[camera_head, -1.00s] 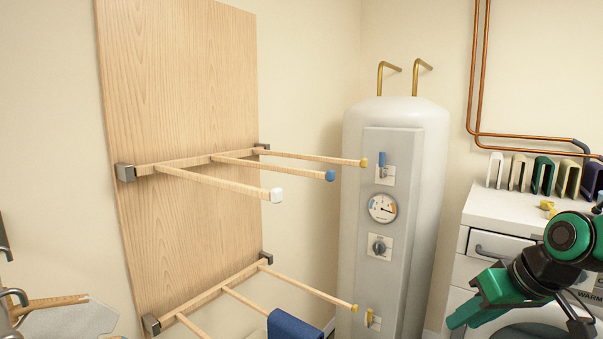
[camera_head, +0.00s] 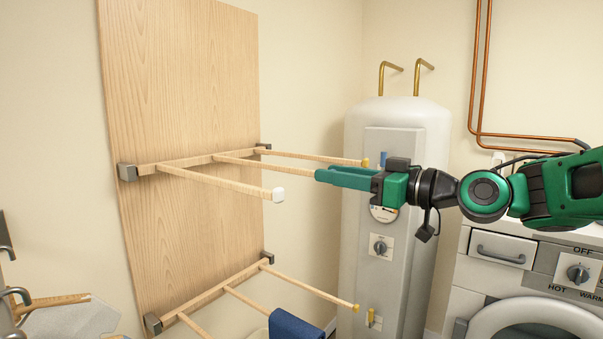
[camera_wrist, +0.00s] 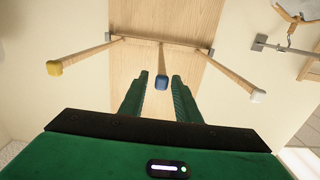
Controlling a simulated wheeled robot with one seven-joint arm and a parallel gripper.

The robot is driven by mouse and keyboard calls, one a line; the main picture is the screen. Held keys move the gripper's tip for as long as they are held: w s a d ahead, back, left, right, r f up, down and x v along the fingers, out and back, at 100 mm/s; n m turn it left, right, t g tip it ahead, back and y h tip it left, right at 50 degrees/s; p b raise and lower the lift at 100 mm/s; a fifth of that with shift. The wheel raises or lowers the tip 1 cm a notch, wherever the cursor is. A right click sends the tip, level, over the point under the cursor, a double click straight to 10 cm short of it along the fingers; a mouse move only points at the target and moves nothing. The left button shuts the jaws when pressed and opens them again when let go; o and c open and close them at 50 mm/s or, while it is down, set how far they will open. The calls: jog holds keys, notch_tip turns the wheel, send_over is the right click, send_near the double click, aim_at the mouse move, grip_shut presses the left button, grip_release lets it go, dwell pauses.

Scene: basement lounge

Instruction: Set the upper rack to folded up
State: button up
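The upper rack (camera_head: 228,184) is a wooden frame hinged on a wooden wall board. Its three rods stick straight out, roughly level, so it is folded down. The rods end in a yellow, a blue and a white cap (camera_head: 278,195). My green gripper (camera_head: 318,175) is at the end of the middle rod and hides its blue cap in the head view. In the wrist view the gripper (camera_wrist: 162,80) is open, with one finger on each side of the blue cap (camera_wrist: 161,83). The yellow cap (camera_wrist: 54,67) is left and the white cap (camera_wrist: 258,96) right.
A lower rack (camera_head: 240,288) sticks out below, with a blue cloth (camera_head: 294,325) on it. A white water tank (camera_head: 398,140) stands behind my gripper. A white washer (camera_head: 525,290) is at the right. The space above the upper rack is clear.

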aim_at(302, 169)
jog(key=x, duration=0.8)
jog(key=shift+w+a, duration=0.1)
jog(key=shift+a, duration=0.05)
jog(key=shift+c, duration=0.3)
grip_shut()
